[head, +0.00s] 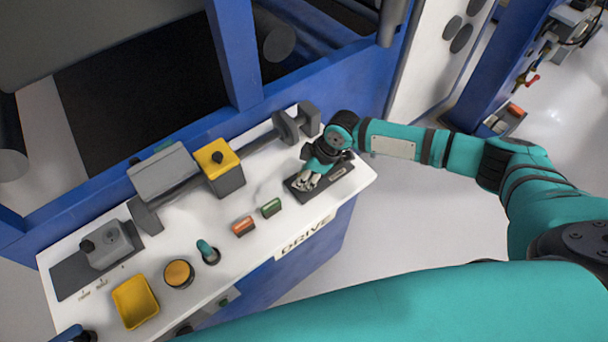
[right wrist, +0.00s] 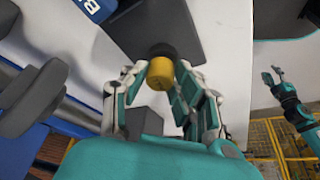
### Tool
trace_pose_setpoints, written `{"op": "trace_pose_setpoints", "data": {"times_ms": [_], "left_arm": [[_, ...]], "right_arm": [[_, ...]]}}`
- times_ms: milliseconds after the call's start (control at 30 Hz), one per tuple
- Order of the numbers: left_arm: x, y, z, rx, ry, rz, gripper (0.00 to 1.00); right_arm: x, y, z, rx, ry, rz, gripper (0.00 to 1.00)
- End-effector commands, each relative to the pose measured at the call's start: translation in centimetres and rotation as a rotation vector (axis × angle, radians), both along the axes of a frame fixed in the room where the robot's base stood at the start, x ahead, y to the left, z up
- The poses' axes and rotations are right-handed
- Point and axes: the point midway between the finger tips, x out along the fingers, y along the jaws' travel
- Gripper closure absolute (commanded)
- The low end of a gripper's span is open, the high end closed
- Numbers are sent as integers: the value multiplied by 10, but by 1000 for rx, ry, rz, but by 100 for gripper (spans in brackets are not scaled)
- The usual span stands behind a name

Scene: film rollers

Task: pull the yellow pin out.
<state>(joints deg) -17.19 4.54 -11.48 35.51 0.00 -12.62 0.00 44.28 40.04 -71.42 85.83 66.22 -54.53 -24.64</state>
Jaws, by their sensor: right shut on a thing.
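The yellow pin (right wrist: 160,73) shows in the right wrist view as a short yellow cylinder on a dark stem. It stands over a dark plate (right wrist: 150,35). My right gripper (right wrist: 158,80) has its fingers on both sides of the pin's yellow head and is shut on it. In the head view my right gripper (head: 306,182) is over the dark plate (head: 333,176) at the right end of the white panel, and it hides the pin. My left gripper (right wrist: 272,75) is small at the right of the right wrist view, away from the panel, with its fingertips apart.
Blue machine framing (head: 236,60) stands behind. Open floor lies right.

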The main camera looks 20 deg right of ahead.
Motion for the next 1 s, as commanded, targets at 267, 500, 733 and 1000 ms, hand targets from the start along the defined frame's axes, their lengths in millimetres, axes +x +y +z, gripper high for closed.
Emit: {"op": "trace_pose_setpoints", "data": {"times_ms": [267,500,733,1000], "left_arm": [[0,0,11,0,-1,0,62],[0,0,11,0,-1,1,62],[0,0,11,0,-1,1,62],[-1,2,11,2,1,0,62]], "right_arm": [[1,0,12,0,0,-1,100],[1,0,12,0,-1,0,56],[1,0,12,0,-1,0,50],[-1,-8,31,1,-3,-1,50]]}}
